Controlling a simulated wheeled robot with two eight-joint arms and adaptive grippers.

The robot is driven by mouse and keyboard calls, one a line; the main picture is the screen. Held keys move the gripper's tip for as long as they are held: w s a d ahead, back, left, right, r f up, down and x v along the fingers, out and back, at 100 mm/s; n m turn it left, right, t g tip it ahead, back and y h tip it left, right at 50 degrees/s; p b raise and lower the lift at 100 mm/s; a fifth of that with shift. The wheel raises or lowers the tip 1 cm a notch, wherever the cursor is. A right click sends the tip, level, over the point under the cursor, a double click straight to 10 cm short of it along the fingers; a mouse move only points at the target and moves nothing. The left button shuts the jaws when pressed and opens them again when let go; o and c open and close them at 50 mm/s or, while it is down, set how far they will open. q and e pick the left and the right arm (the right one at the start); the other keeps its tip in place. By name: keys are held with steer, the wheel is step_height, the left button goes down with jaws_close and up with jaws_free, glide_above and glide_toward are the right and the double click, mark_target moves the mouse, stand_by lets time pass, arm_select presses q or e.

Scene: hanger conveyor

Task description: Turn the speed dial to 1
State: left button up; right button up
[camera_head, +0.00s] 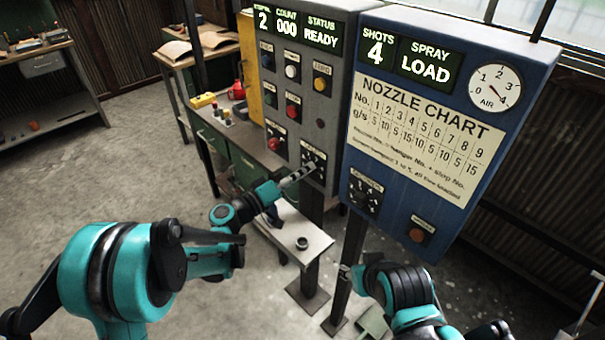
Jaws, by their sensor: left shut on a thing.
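The speed dial (313,158) is a dark round knob low on the front of the grey control panel (335,95). My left gripper (306,170) reaches up to it and is shut on its knob; the fingers partly cover the dial, so its pointer cannot be read. The grey panel's display (290,28) shows 2 under a label that is hard to read, COUNT 000 and STATUS READY. My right gripper (345,272) is low in front of the blue panel's post, away from both panels. Its fingers are too small to tell open from shut.
A green bench (240,150) stands behind.

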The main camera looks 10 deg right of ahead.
stand_by(0.3)
arm_select(q)
steer(key=o, duration=1.2)
steer(key=shift+c, duration=0.2)
steer(key=shift+a, duration=0.1)
steer(key=v, duration=1.1)
steer(key=shift+s+a, duration=0.25)
steer(key=shift+a, duration=0.1)
steer(key=shift+f, duration=0.1)
